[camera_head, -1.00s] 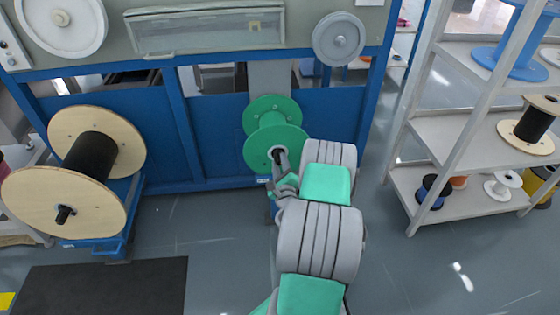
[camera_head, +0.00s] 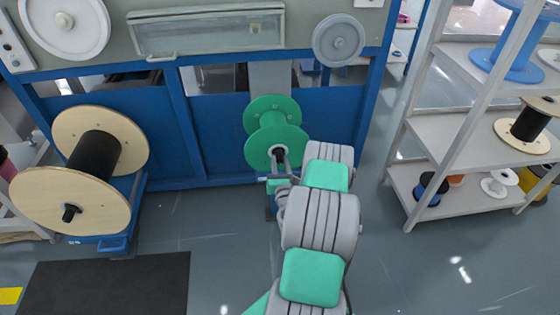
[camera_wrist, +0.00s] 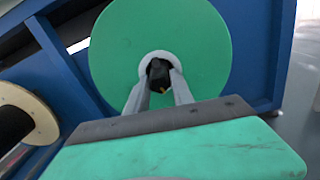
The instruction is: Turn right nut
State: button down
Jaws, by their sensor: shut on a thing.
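The right nut (camera_wrist: 159,74) is a small dark piece at the hub of the green spool (camera_wrist: 205,40), on the spool's near face. My gripper (camera_wrist: 159,84) reaches straight at the hub in the wrist view, with one pale finger on each side of the nut, shut on it. In the head view, the green spool (camera_head: 270,115) stands upright at the blue machine frame. My gripper (camera_head: 280,160) is at the centre of its near flange there. The nut is mostly hidden between the fingers in that view.
A large wooden spool (camera_head: 72,200) with black winding sits on a blue stand at the left. A shelf (camera_head: 450,135) with several spools stands at the right. The blue machine (camera_head: 225,130) closes off the back. The grey floor (camera_head: 400,280) between arm and shelf is clear.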

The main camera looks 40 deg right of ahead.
jog(key=m, duration=1.3)
jog(key=shift+m, duration=0.4)
dwell(0.3)
jog(key=c, duration=1.1)
grip_release()
jog(key=v, duration=0.7)
jog(key=shift+s+a+b, duration=0.25)
jog(key=shift+s+b, duration=0.1)
jog(key=shift+b, duration=0.1)
